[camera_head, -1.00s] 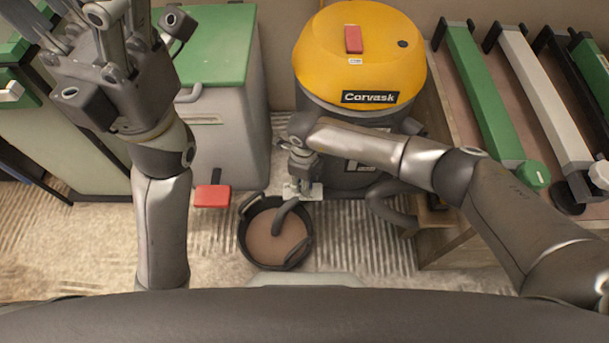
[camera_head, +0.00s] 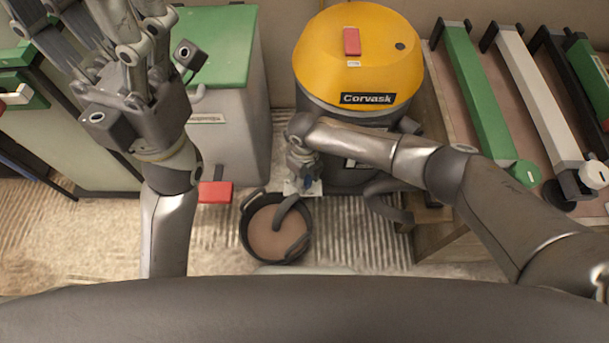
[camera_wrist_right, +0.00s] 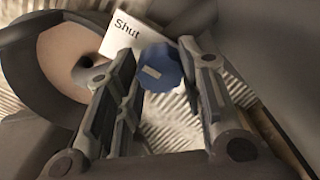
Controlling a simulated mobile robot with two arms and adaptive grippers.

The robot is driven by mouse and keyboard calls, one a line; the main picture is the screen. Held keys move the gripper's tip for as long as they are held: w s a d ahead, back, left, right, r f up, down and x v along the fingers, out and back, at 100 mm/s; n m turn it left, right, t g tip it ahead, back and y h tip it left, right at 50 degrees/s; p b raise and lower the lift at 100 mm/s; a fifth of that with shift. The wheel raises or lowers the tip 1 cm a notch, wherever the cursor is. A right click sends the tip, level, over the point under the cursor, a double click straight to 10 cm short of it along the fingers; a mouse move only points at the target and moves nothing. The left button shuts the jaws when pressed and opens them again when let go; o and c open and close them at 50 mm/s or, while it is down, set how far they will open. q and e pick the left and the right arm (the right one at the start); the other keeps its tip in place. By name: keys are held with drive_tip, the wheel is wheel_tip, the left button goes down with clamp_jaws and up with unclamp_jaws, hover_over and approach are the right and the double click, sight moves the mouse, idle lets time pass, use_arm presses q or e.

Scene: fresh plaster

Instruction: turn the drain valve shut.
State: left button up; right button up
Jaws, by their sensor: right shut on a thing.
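The drain valve has a blue knob (camera_wrist_right: 160,68) with a small pale mark, beside a white plate (camera_wrist_right: 128,35) that reads "Shut". The plate also shows in the head view (camera_head: 291,188), low on the front of the yellow-topped machine (camera_head: 358,52). My right gripper (camera_wrist_right: 158,85) is shut on the knob, one finger on each side. In the head view my right gripper (camera_head: 306,179) largely hides the knob. My left gripper (camera_head: 75,15) is raised at the upper left, empty, its fingers apart and partly cut off by the frame edge.
A black tub (camera_head: 248,241) of brownish liquid stands below the valve, with a dark spout over it. A grey bin with a green lid (camera_head: 215,45) and red pedal (camera_head: 215,192) stands left. A bench (camera_head: 455,75) with green and white bars is at right.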

drive_tip(key=o, duration=1)
drive_tip(key=shift+o, duration=0.2)
wheel_tip(320, 180, up, 12)
idle(0.4)
